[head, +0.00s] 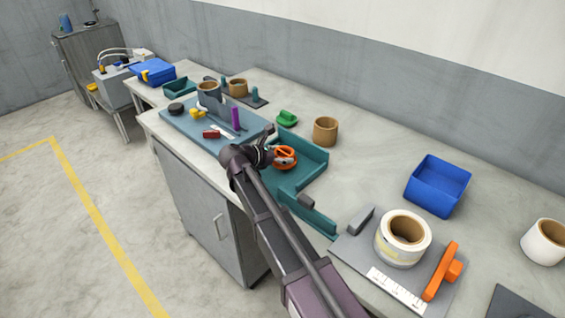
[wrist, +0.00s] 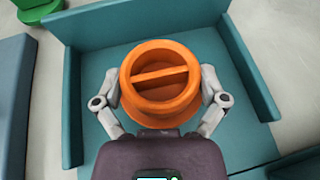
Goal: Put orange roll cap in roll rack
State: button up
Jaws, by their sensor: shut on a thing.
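The orange roll cap (head: 286,155) is a round flanged piece with a bar across its open top. It also shows in the middle of the wrist view (wrist: 160,80), with its open top facing the camera. My gripper (wrist: 160,98) is shut on it, one grey finger on each side. The cap is over the teal tray-like rack (wrist: 90,62), inside its raised walls; I cannot tell whether it touches the floor of it. In the head view the teal rack (head: 314,152) lies on the bench, and my arm hides part of it.
A blue-grey board (head: 250,122) with a purple post (head: 235,118) lies left of the rack. A brown roll (head: 325,131) and a green piece (head: 287,118) stand behind. A white roll (head: 402,255), an orange tool (head: 440,272) and a blue bin (head: 438,186) are at right.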

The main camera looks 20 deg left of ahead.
jog(key=shift+f+b, duration=0.6)
jog(key=shift+f, duration=0.35)
jog(key=shift+f, duration=0.1)
jog(key=o, duration=0.8)
jog(key=shift+r, duration=0.25)
jog(key=p+v, duration=0.4)
jog(key=v, duration=0.6)
jog(key=shift+s+a+r, duration=0.1)
jog(key=shift+s, duration=0.05)
jog(key=shift+p+v, duration=0.35)
jog(key=shift+v, duration=0.4)
